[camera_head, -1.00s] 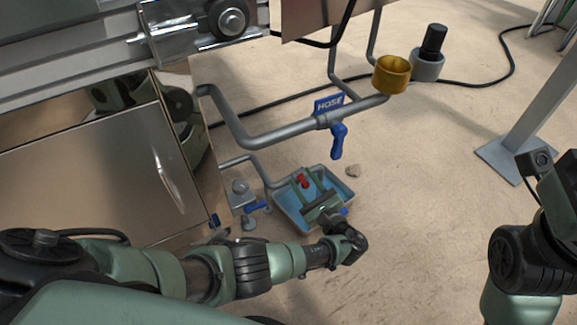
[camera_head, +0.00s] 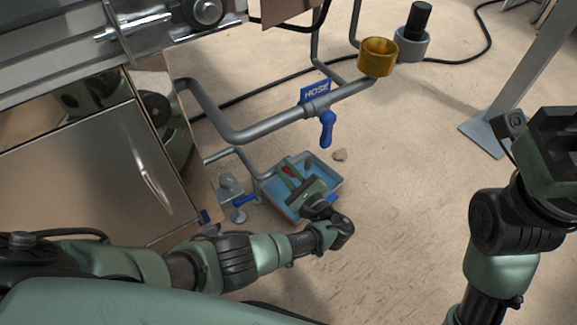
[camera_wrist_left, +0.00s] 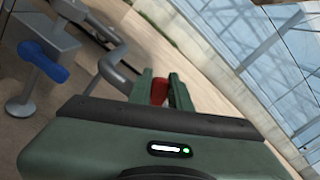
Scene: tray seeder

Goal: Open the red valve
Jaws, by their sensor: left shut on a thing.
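The red valve (camera_head: 287,170) is a small red handle low down at the pipework, above a blue-bottomed tray (camera_head: 335,187). Only a small part of it shows in the head view. My left gripper (camera_head: 297,169) reaches it from the front, with its green fingers either side of the handle. In the left wrist view the red handle (camera_wrist_left: 159,92) stands between the two fingers (camera_wrist_left: 161,88), which are shut on it. My right gripper (camera_head: 558,150) is at the right edge, far from the valve, and its fingers are not clear.
A blue-handled valve (camera_head: 327,128) with a HOSE sign (camera_head: 314,92) sits on the grey pipe (camera_head: 262,130) above. Another blue handle (camera_head: 245,199) is left of the tray. A steel cabinet (camera_head: 100,170) stands left. The floor to the right is mostly clear.

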